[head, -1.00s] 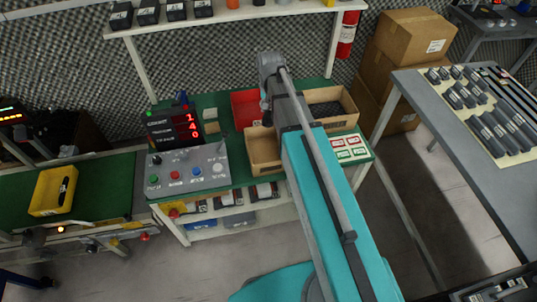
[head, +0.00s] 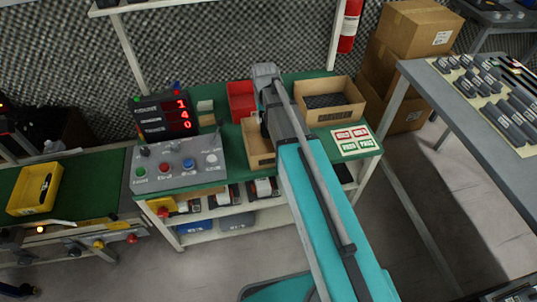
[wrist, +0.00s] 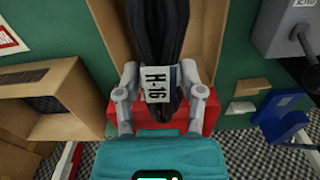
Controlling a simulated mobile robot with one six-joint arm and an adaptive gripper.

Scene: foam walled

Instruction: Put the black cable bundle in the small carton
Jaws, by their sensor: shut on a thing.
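The black cable bundle (wrist: 155,30) hangs in my gripper (wrist: 160,95), whose two fingers are shut around it at its white H-16 tag. In the wrist view the bundle appears in front of the small carton (wrist: 112,30), a plain brown open box; how high above it I cannot tell. In the head view the small carton (head: 257,158) stands on the green bench, partly covered by my arm. The bundle and my fingertips are hidden behind my arm there.
A larger carton (head: 353,112) with a dark patterned inside stands to the right. A red bin (head: 238,98) is behind the small carton. A control box (head: 178,170) and lit counter display (head: 165,118) stand left. A card with red and green labels (head: 357,141) lies at right.

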